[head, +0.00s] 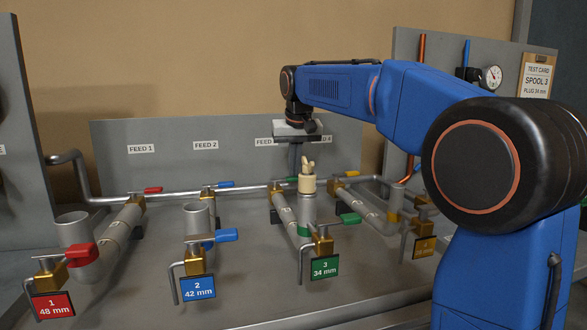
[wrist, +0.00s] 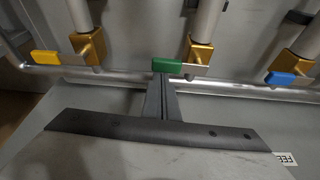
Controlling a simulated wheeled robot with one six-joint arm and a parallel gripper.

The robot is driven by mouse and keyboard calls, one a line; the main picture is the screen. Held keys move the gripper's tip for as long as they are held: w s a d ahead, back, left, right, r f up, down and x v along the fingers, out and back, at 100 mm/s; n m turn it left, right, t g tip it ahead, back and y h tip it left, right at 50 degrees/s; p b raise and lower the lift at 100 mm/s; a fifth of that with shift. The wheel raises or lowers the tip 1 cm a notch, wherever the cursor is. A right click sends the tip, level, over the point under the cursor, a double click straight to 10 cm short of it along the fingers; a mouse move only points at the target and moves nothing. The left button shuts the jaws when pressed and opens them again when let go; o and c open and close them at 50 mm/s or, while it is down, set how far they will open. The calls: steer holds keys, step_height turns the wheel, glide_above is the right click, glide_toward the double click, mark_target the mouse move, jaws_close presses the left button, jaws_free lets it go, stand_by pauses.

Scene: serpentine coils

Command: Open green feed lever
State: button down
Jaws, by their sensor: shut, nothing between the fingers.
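The green feed lever (wrist: 168,66) is on a brass valve (wrist: 201,52) at the middle of the wrist view. Its handle points left there, crosswise to the valve's branch pipe. In the head view the green lever (head: 292,179) is a small patch behind the cream plug, partly hidden. My gripper (wrist: 160,82) is shut and empty, its fingertips right at the lever's near edge in the wrist view; I cannot tell if they touch. In the head view my gripper (head: 297,165) hangs in front of the FEED 3 and FEED 4 labels.
The yellow lever (wrist: 46,57) and blue feed lever (wrist: 285,79) flank the green one. A cream plug (head: 307,184) stands on the spool 3 pipe, close to my gripper. A front green lever (head: 350,218) sits above the 34 mm tag (head: 324,267). The back panel (head: 120,170) rises behind.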

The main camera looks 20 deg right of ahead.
mark_target(297, 179)
steer(key=shift+s, duration=0.15)
steer(key=s+m+h, duration=0.1)
steer(key=m, duration=0.1)
steer(key=shift+s+m, duration=0.2)
steer(key=shift+m, duration=0.2)
steer(key=s+m, duration=0.1)
steer(key=m+h, duration=0.1)
steer(key=m, duration=0.1)
steer(key=shift+s+a+m+g, duration=0.2)
steer(key=shift+s+m+g, duration=0.1)
steer(key=shift+s+g, duration=0.1)
steer(key=shift+s+a+m+g+h, duration=0.3)
steer(key=shift+s+a+m, duration=0.7)
steer(key=shift+m, duration=0.25)
steer(key=shift+s+a+m+g+h, duration=0.3)
steer(key=shift+s+a+m, duration=0.6)
steer(key=shift+m, duration=0.35)
steer(key=shift+a, duration=0.15)
